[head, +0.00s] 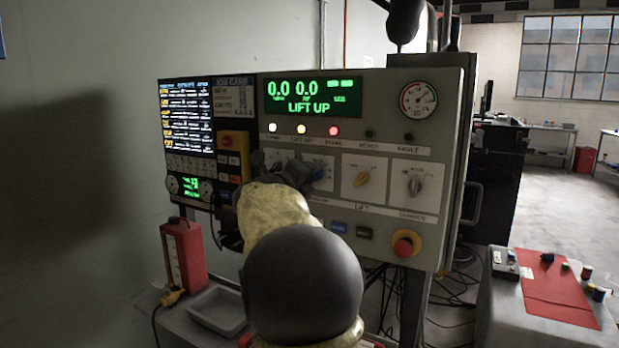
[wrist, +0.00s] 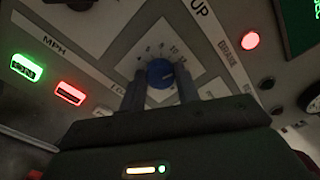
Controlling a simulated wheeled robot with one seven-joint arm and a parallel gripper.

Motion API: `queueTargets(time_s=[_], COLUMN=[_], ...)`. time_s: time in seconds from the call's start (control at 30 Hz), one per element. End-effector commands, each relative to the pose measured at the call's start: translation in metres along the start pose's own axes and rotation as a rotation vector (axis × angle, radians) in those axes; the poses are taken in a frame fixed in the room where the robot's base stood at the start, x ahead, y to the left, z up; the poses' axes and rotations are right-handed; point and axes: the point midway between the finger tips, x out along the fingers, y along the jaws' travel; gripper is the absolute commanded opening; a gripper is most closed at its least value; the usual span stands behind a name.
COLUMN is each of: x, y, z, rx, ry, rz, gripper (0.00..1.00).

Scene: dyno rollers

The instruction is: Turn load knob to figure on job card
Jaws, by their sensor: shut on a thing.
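My gripper (wrist: 160,90) is shut on a round blue knob (wrist: 160,70) in the wrist view, with one finger on each side of it.
The green display (head: 312,97) reads "0.0 0.0" and "LIFT UP". A red box (head: 184,252) stands at the lower left.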

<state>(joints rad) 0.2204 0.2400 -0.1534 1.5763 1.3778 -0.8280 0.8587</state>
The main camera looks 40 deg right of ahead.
Motion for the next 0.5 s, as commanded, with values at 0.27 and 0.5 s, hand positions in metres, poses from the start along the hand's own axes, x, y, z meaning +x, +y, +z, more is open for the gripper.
queueTargets(time_s=[0.27, 0.5], x=[0.0003, -0.0006], y=[0.0018, 0.0010], z=[-0.0013, -0.0006], rx=[-0.002, -0.002], ry=[0.003, 0.001], rz=[0.002, 0.001], gripper=[0.54, 0.54])
